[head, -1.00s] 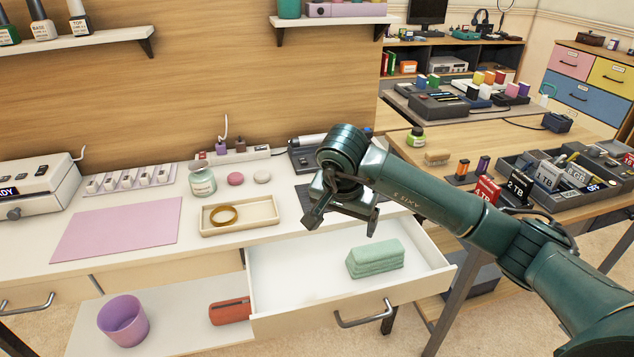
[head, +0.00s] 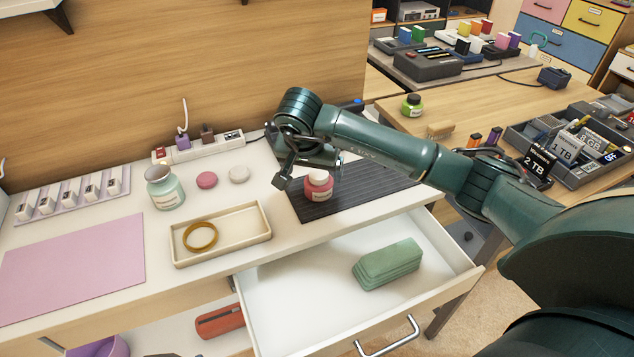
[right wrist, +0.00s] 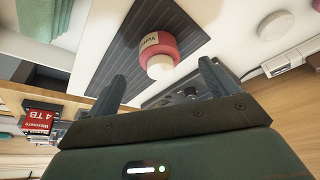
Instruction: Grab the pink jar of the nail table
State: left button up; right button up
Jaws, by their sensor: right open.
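The pink jar (head: 318,190) with a pale cap stands upright on the dark ribbed mat (head: 365,188) on the white nail table (head: 120,212). My right gripper (head: 307,171) is open at the jar, just behind and above it in the head view, with nothing held. In the right wrist view the pink jar (right wrist: 157,44) shows ahead, its cap towards me, between the lines of the two spread fingers (right wrist: 163,74). I cannot tell whether any finger touches it. My left gripper is out of view.
The drawer (head: 300,290) below is pulled open with green folded cloths (head: 387,263) inside. A tray (head: 222,250) with a gold ring, a mint jar (head: 165,188), a pink disc (head: 206,180) and a white disc (head: 239,174) lie left of the mat. A power strip (head: 220,143) stands behind.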

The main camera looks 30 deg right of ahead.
aim_at(317, 176)
jog(key=x, duration=0.2)
jog(key=shift+f, duration=0.3)
jog(key=shift+w+d+r+x, duration=0.1)
jog(key=shift+d+x, duration=0.05)
jog(key=shift+x, duration=0.8)
jog(key=shift+w+d+r+x, duration=0.1)
jog(key=shift+d+x, duration=0.05)
jog(key=shift+x, duration=0.8)
jog(key=shift+w+d+r+x, duration=0.1)
jog(key=shift+w+d+x, duration=0.05)
jog(key=shift+x, duration=0.85)
jog(key=shift+s, duration=0.1)
jog(key=shift+c, duration=0.6)
jog(key=c, duration=1)
